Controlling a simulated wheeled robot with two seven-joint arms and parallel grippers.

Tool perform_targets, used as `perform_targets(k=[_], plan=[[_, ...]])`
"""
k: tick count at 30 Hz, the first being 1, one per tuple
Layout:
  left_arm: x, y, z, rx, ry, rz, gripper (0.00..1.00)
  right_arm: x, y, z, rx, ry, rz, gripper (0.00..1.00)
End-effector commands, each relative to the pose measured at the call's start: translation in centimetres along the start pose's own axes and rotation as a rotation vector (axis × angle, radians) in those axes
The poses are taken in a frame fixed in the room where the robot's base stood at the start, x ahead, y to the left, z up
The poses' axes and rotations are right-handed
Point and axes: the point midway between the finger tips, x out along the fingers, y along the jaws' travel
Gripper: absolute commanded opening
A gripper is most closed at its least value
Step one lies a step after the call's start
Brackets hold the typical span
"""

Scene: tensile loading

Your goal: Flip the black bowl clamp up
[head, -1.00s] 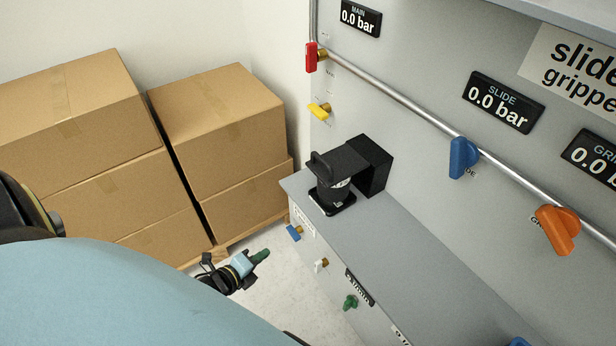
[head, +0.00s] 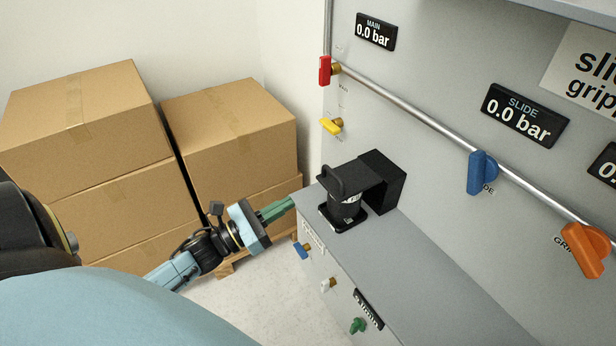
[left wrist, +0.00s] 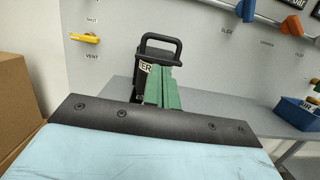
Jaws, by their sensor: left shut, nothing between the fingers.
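The black bowl clamp (head: 345,184) is a black block with a loop handle (head: 334,180), over a dark cylinder with a white label, on a grey ledge (head: 440,262). In the left wrist view the clamp's handle (left wrist: 161,38) stands up behind the green fingers. My left gripper (head: 291,202) has green fingers and is shut and empty. It is to the left of the clamp in the head view, near the ledge's corner and apart from the clamp. The fingers partly hide the clamp body in the left wrist view. My right gripper is not in view.
A black block (head: 388,182) joins the clamp to the grey panel. Red (head: 325,70), yellow (head: 331,126), blue (head: 480,172) and orange (head: 584,250) valve handles are on the panel. Small valves are on the ledge's front. Cardboard boxes (head: 230,130) stand at left. A blue bin (left wrist: 298,112) is at right in the wrist view.

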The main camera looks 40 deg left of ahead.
Motion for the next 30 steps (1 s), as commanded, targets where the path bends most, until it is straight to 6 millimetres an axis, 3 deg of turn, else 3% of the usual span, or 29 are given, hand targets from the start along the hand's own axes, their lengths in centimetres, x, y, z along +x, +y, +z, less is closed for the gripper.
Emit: perform_targets(k=[15, 21, 30], plan=[[8.3, 0.1, 0.1, -0.001, -0.002, 0.000, 0.00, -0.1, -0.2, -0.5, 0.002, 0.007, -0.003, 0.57], [9.6, 0.0, 0.0, 0.000, 0.001, 0.001, 0.00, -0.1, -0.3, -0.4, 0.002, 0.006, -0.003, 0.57], [9.7, 0.1, 0.0, -0.001, 0.001, 0.001, 0.00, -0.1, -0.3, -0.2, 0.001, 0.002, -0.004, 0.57]])
